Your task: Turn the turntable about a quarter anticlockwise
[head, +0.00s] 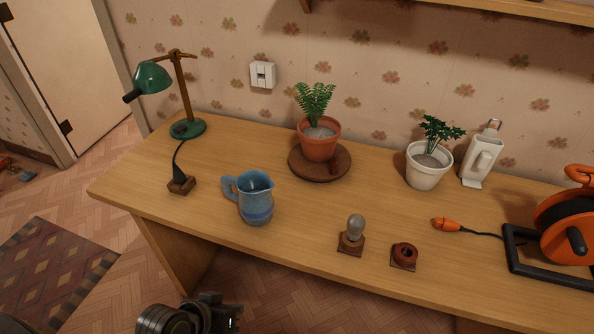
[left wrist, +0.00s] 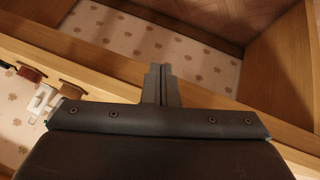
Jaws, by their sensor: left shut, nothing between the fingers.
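The turntable (head: 345,158) is a round brown wooden disc at the back middle of the desk in the head view. A fern in a terracotta pot (head: 320,148) stands upright on it. A small dark reddish knob (head: 334,167) shows on the disc at the front right, beside the pot. My left gripper (head: 232,322) is at the bottom edge of the head view, in front of the desk and well apart from the turntable. In the left wrist view its fingers (left wrist: 160,84) are together with nothing between them. My right gripper is not in view.
A blue jug (head: 256,200) stands front left of the turntable. A bulb on a base (head: 352,240) and a brown socket (head: 404,256) sit near the front edge. A green lamp (head: 152,80), white pot (head: 427,170) and orange cable reel (head: 560,225) are farther aside.

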